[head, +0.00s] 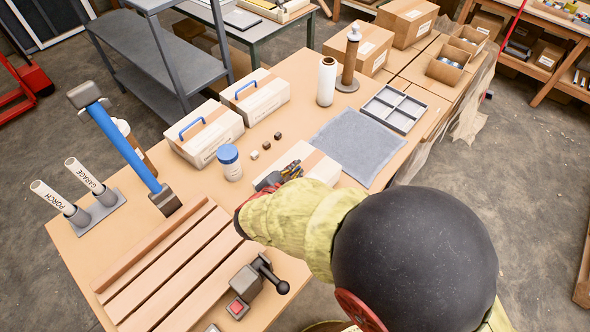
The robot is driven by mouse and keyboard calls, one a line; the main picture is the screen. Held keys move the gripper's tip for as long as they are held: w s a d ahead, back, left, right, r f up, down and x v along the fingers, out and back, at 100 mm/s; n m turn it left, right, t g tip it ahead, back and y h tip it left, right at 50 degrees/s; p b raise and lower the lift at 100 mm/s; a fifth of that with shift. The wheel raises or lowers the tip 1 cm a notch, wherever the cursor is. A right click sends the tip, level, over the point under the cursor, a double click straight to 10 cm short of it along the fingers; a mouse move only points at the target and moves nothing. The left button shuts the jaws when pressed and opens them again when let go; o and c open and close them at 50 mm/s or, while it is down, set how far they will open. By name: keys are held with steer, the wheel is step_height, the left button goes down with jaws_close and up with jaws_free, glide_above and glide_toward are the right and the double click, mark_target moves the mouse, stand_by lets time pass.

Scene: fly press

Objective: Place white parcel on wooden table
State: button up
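The white parcel (322,168), a low flat box with a brown tape strip, is at the middle of the wooden table (300,68), beside the grey mat. My gripper (291,172) is at the parcel's left side and overlaps it in the picture. Its fingers are small and partly hidden, so I cannot tell whether it is open or shut on the parcel. I also cannot tell whether the parcel rests on the table or is slightly raised. My yellow-sleeved arm hides the near part of the table.
Two white cartons with blue handles (203,133), a blue-lidded jar (230,163) and small cubes stand left of the parcel. Slatted boards (165,275) and a blue-handled lever (124,148) occupy the left.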

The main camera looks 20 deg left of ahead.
steer(key=o, duration=0.4)
steer(key=shift+r, duration=0.15)
steer(key=p+v, duration=0.3)
steer(key=v, duration=0.9)
